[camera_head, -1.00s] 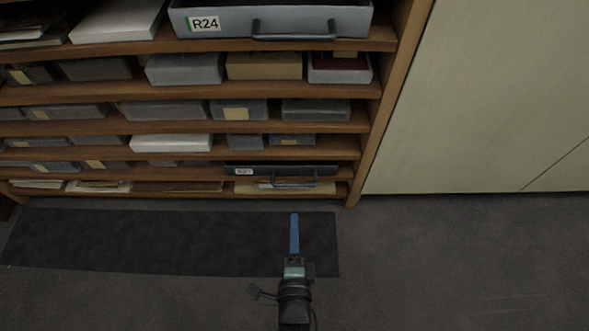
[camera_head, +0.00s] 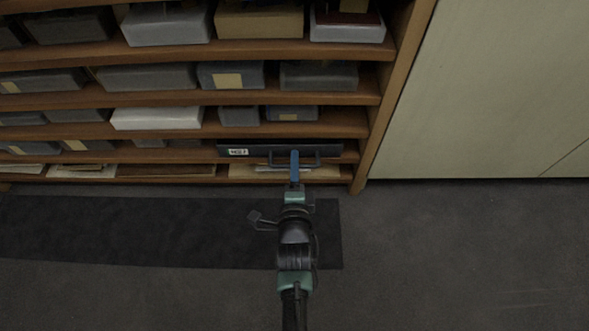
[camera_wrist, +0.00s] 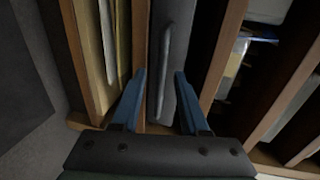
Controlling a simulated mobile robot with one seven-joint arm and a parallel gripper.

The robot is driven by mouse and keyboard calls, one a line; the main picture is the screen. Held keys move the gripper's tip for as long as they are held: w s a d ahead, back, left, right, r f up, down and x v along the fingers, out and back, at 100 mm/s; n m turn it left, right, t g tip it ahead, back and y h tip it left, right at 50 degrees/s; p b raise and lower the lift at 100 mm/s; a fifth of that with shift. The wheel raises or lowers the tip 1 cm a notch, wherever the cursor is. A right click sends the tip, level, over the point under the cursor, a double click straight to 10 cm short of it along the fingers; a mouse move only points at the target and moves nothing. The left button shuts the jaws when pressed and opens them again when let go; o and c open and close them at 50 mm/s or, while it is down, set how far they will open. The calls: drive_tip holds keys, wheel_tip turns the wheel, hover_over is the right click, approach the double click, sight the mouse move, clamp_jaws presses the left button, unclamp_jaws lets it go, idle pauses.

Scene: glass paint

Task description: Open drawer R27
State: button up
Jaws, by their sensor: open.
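The dark drawer (camera_head: 265,150) sits low in the wooden shelf unit, above the bottom shelf. Its white label is at the left of its front; the print is too small to read surely. Its bar handle (camera_head: 311,164) is on the right part of the front. My gripper (camera_head: 295,153) is in front of the handle and overlaps it in the head view. In the wrist view, my gripper (camera_wrist: 157,76) is open, with one blue finger on each side of the drawer front (camera_wrist: 182,35). The handle (camera_wrist: 164,65) lies between and beyond the fingertips. Contact is not visible.
Wooden shelves (camera_head: 230,93) hold several grey, white and tan boxes above the drawer. Papers (camera_head: 82,170) lie on the bottom shelf. A dark mat (camera_head: 130,230) covers the floor in front. A pale cabinet (camera_head: 490,90) stands to the right. The floor at the lower right is clear.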

drive_tip(key=shift+w, duration=0.25)
clamp_jaws()
idle(1.4)
